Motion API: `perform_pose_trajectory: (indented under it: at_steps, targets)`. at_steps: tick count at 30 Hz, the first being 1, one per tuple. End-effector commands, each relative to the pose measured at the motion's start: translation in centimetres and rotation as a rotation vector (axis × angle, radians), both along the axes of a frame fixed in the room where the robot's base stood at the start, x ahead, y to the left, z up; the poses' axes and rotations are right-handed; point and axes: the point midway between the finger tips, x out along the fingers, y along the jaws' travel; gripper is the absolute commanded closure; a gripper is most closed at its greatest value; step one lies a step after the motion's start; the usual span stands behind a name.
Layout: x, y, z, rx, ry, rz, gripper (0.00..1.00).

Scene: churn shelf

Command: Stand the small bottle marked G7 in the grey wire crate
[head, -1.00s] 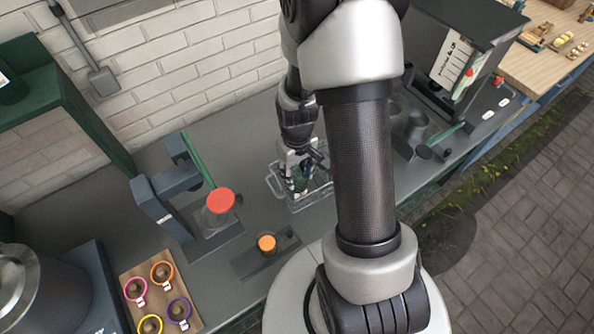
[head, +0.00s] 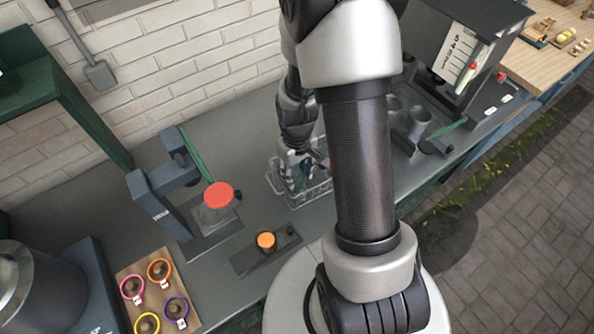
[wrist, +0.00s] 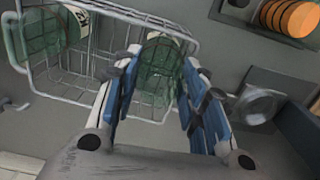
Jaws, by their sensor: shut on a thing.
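My gripper (head: 301,178) is shut on a green glass bottle (wrist: 158,72), with one blue-padded finger on each side of it in the wrist view. The bottle carries a white label, but I cannot read its mark. The grey wire crate (head: 314,199) is under my gripper, and its rim also shows in the wrist view (wrist: 184,33). The held bottle appears within the crate's outline at one end. I cannot tell whether its base touches the crate floor. A second green bottle (wrist: 42,32) with a white label is at the crate's other end.
A blue-grey stand with a red disc (head: 219,195) is left of the crate. An orange-topped item (head: 266,240) sits on a dark plate in front. A board with coloured rings (head: 160,268) lies front left. A dark machine (head: 465,45) stands to the right.

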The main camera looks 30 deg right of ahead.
Motion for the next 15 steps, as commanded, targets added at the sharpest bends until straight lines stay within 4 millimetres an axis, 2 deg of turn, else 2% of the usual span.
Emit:
perform_pose_trajectory:
  at_steps: [15]
  targets:
    - [0.02, 0.0, -0.55, 0.0, -0.001, 0.0, 0.99]
